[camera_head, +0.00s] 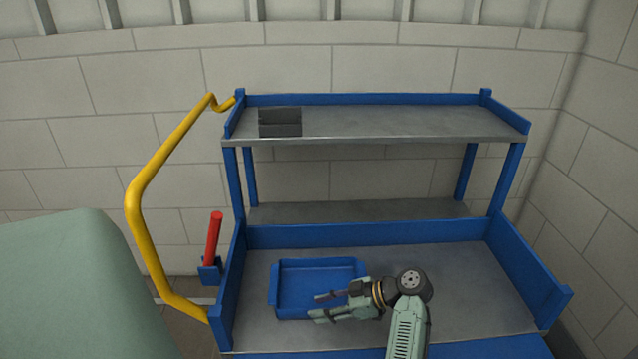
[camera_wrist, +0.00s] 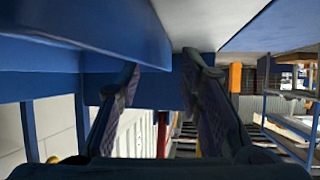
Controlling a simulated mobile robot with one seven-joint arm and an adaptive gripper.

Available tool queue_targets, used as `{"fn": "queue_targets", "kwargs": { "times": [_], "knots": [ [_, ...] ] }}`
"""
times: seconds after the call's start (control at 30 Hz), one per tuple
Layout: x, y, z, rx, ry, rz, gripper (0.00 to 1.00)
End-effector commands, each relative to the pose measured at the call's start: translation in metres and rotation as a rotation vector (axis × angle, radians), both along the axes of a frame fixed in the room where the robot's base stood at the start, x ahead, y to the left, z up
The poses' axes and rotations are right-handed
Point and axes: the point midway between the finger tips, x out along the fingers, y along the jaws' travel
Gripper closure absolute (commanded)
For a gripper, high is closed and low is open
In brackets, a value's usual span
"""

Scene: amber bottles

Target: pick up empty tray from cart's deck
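The tray is blue, shallow and empty (camera_head: 273,296). It lies flat on the left part of the cart's grey lower deck (camera_head: 465,290). My gripper (camera_head: 318,305) reaches in from the right, over the tray's front right part, fingers pointing left. The fingers are apart with nothing seen held between them. The gripper hides part of the tray's front and right rims. In the wrist view both fingers of the open gripper (camera_wrist: 160,68) show, with blue surfaces close by. I cannot tell whether a finger touches the tray.
Blue walls edge the deck, and a grey upper shelf (camera_head: 390,122) stands over its back. A dark box (camera_head: 280,123) sits on that shelf's left. A yellow handle (camera_head: 138,205) and a red lever (camera_head: 213,240) are at the cart's left. The deck's right side is clear.

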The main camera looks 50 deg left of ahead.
Motion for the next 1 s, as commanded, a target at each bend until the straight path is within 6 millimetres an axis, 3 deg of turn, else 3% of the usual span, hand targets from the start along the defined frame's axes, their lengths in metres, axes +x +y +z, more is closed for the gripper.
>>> {"fn": "queue_targets", "kwargs": {
  "times": [0.2, 0.47, 1.0],
  "knots": [
    [-0.016, 0.017, -0.013, 0.0, 0.0, 0.001, 0.66],
    [-0.017, 0.019, -0.016, 0.0, -0.001, -0.001, 0.66],
    [-0.017, 0.019, -0.015, 0.0, -0.001, -0.001, 1.0]
  ]
}}
